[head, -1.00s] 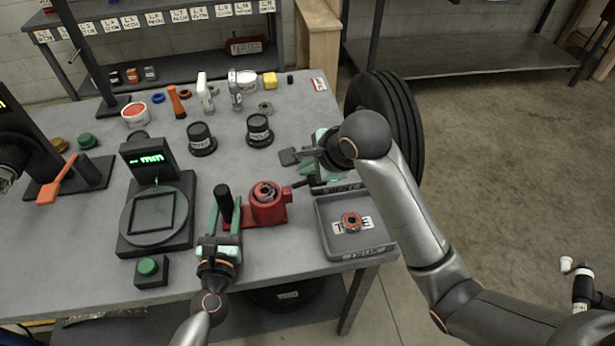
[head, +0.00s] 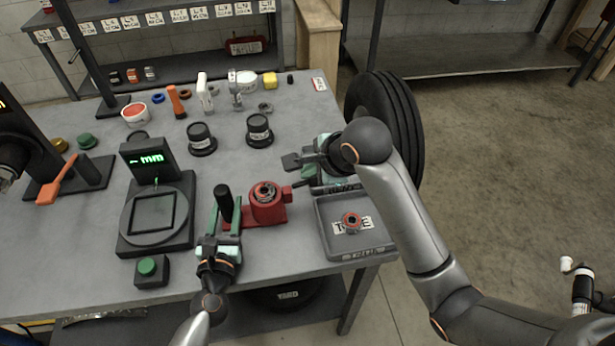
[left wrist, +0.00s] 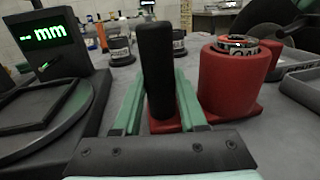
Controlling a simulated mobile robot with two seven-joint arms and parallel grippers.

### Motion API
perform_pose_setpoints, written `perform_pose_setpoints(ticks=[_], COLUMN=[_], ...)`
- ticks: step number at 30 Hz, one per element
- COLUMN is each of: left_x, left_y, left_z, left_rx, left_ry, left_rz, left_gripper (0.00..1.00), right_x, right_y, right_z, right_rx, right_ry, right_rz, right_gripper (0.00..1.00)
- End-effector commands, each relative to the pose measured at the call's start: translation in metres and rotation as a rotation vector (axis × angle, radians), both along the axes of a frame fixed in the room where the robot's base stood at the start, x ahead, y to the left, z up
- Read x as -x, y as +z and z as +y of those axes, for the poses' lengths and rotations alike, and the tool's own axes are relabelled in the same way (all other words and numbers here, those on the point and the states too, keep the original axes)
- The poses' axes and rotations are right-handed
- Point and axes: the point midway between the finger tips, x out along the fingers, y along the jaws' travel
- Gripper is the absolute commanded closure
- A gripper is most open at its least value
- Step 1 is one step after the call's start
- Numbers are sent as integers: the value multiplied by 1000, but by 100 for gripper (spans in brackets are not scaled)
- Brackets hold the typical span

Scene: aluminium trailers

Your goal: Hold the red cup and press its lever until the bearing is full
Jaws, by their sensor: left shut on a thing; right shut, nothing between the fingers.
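The red cup (head: 266,206) stands on its red base near the table's front, with a metal bearing (head: 264,190) in its top. It also shows in the left wrist view (left wrist: 228,85). Its black upright lever (head: 224,198) is at its left. My left gripper (head: 226,212) is shut on the lever, with green fingers on either side of the handle (left wrist: 156,65) in the left wrist view. My right gripper (head: 304,164) is shut and empty, beyond and right of the cup, apart from it. The bearing's fill level cannot be told.
A grey tray (head: 326,236) with a red-and-metal ring (head: 351,221) stands to the right of the cup. A gauge with a round plate (head: 126,240) and a green button (head: 148,266) stand to the left. Two black-capped pots (head: 201,138) stand behind. A tyre (head: 398,125) is past the right edge.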

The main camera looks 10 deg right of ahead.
Motion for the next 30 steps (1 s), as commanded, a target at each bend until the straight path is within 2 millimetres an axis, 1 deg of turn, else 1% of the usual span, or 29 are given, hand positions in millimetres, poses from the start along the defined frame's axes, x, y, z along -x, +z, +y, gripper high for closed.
perform_pose_setpoints(ticks=[30], left_x=[0], left_y=[0], left_z=[1], left_rx=[1], left_ry=[2], left_rz=[-1], left_gripper=[100], right_x=[1], right_y=[-14], right_z=[-5], right_rx=[4], right_ry=[-2], right_rz=[6], right_gripper=[100])
